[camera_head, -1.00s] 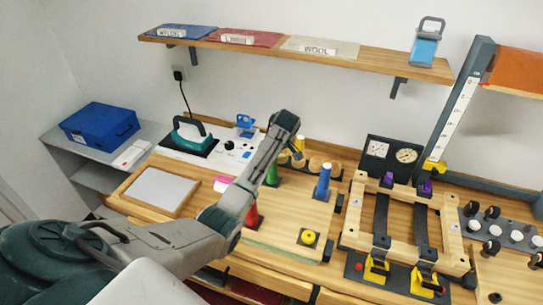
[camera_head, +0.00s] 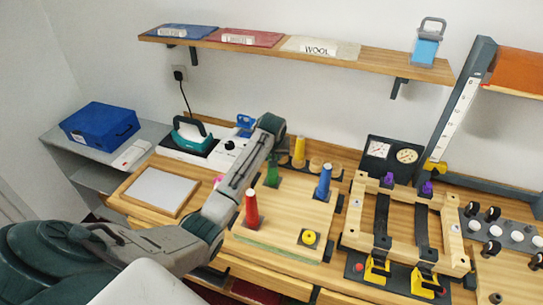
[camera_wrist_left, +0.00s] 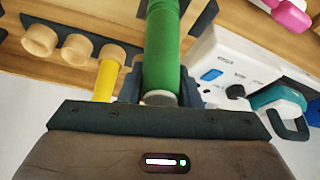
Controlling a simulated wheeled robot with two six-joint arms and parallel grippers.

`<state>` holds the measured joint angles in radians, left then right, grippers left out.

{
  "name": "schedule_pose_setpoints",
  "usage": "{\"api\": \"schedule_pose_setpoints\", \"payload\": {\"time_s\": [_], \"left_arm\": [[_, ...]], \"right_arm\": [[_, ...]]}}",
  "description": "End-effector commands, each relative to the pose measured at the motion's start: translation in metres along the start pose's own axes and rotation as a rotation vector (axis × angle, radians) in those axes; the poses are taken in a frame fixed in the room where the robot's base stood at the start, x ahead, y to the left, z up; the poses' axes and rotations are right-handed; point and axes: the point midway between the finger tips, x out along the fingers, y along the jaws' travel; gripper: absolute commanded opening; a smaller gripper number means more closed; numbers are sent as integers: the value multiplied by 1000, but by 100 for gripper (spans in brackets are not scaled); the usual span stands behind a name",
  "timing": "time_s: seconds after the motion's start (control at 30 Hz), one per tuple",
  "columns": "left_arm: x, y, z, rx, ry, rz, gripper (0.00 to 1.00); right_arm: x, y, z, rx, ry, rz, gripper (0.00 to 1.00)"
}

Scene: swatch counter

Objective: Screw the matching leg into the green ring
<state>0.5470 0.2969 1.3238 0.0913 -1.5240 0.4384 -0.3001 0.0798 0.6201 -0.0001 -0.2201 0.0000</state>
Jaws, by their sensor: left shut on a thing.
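The green leg (camera_head: 272,173) stands upright over a dark corner plate of the wooden board (camera_head: 285,235). In the left wrist view the same leg (camera_wrist_left: 164,45) is between the fingers of my left gripper (camera_wrist_left: 162,90), which is shut on it near its pale end. The green ring itself is hidden; I cannot tell how deep the leg sits. In the head view my gripper's fingers are not clear behind the forearm. A red leg (camera_head: 252,208) and a blue leg (camera_head: 323,182) stand at other corners. A yellow ring (camera_head: 310,237) is bare. My right gripper is out of view.
A yellow leg (camera_head: 299,152) stands in the rack behind the board; it also shows in the wrist view (camera_wrist_left: 105,81), beside empty wooden holders (camera_wrist_left: 75,50). A teal iron (camera_head: 192,133) is at the back left. A clamping frame (camera_head: 355,205) stands to the right.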

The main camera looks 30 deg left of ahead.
Motion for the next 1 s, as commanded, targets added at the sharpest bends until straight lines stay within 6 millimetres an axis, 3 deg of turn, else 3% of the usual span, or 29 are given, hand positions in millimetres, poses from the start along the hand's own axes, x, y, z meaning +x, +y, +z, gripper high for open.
{"api": "schedule_pose_setpoints", "payload": {"time_s": [0.4,0.77,0.8,1.0], "left_arm": [[1,6,1,490,-3,207,3],[1,7,1,558,-2,235,3],[1,7,1,557,-2,234,38],[1,7,1,556,-2,233,41]], "right_arm": [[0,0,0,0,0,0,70],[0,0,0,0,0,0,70],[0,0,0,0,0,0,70],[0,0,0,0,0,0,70]]}}
